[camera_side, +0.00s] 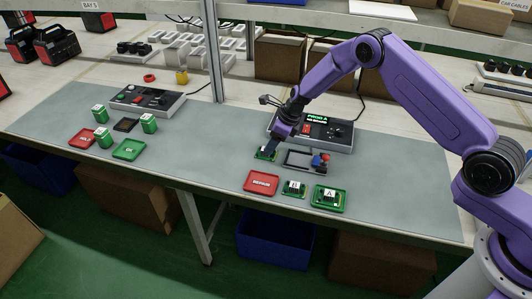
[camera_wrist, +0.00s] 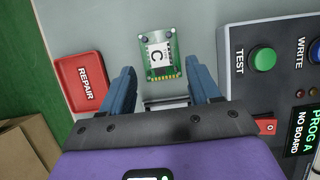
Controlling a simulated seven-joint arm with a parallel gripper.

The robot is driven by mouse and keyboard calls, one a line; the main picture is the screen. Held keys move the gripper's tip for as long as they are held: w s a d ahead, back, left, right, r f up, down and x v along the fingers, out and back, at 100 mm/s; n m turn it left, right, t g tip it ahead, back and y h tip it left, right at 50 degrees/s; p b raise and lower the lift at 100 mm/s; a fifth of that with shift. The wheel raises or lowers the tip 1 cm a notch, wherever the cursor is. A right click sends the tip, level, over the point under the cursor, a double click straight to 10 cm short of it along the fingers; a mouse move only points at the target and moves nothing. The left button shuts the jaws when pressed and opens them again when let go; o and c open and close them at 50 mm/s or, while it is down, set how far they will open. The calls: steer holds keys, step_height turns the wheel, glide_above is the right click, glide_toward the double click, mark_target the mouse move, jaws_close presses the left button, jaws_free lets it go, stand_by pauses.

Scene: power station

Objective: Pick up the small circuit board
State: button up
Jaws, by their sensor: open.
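A small green circuit board with a white label marked C (camera_wrist: 161,52) lies flat on the grey mat. It also shows in the side view (camera_side: 265,154), partly hidden by my gripper. My gripper (camera_wrist: 164,72) is open and empty, its blue fingers to either side of the board's near end in the wrist view. In the side view my gripper (camera_side: 270,147) points down, just over the board. I cannot tell whether the fingers touch it. A board marked B (camera_side: 293,188) lies on the mat, and a board marked A (camera_side: 329,196) lies in a green tray.
A red REPAIR tray (camera_side: 262,182) is in front of my gripper. A black frame fixture (camera_side: 300,160) with blue and red parts stands to the right. The programmer console (camera_side: 340,134) is behind; its TEST button (camera_wrist: 262,60) is green. The mat's middle is clear.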

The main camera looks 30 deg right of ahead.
steer(key=shift+x, duration=1.85)
steer(key=shift+w+a, duration=0.1)
steer(key=c, duration=1.1)
steer(key=shift+r, duration=0.1)
jaws_close()
steer(key=shift+r, duration=0.1)
